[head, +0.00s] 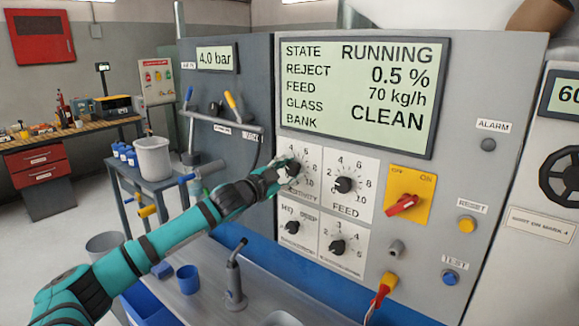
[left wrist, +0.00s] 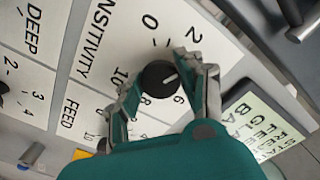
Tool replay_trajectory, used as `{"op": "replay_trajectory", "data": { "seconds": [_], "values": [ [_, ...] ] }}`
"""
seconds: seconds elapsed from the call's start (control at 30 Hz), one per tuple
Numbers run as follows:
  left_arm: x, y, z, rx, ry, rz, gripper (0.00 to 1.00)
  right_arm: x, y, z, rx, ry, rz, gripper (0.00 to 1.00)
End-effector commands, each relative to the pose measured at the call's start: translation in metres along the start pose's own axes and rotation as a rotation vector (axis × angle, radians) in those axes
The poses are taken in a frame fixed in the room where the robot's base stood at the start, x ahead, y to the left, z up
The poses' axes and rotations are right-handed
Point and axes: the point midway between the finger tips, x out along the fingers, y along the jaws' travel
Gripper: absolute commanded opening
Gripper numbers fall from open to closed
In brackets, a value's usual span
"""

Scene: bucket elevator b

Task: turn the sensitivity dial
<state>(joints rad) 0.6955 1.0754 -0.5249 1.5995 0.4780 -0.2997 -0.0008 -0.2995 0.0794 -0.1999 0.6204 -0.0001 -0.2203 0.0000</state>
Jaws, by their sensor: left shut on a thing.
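The sensitivity dial (head: 293,168) is a round black knob on a white scale plate at the upper left of the grey panel's dial group. It shows larger in the left wrist view (left wrist: 158,80), with a white pointer line aimed at the right-hand finger, between the 2 and the 6. That finger covers part of the scale. My left gripper (head: 287,172) is at the dial, its fingers on either side of the knob and shut on it. In the left wrist view the two fingers (left wrist: 165,78) straddle the knob. My right gripper is not in view.
The feed dial (head: 344,184) is close on the right, with two more dials below. A red switch (head: 402,204) on a yellow plate is farther right. The display (head: 365,95) above reads RUNNING. A metal bench with a blue cup (head: 188,279) and a grey stand (head: 234,285) lies below.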

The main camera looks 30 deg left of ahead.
Motion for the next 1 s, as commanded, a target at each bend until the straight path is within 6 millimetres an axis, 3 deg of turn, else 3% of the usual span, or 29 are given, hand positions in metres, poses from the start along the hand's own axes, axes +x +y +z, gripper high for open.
{"op": "replay_trajectory", "data": {
  "seconds": [0.57, 0.6, 0.7, 0.77, 1.0],
  "values": [
    [0.0000, -0.0011, 0.0003, 0.034, -0.001, -0.002, 0.06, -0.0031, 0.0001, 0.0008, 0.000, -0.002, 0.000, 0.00],
    [0.0000, -0.0011, 0.0003, 0.034, -0.001, -0.002, 0.42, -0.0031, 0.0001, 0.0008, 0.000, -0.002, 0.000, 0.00],
    [0.0000, -0.0010, 0.0001, 0.034, 0.000, -0.002, 0.55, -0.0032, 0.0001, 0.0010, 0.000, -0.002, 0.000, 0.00],
    [0.0000, -0.0009, 0.0001, 0.034, 0.000, -0.002, 0.62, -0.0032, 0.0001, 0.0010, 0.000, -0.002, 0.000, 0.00],
    [-0.0001, -0.0006, 0.0000, 0.033, 0.000, -0.001, 0.62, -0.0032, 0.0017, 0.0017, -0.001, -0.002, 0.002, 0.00]
  ]
}}
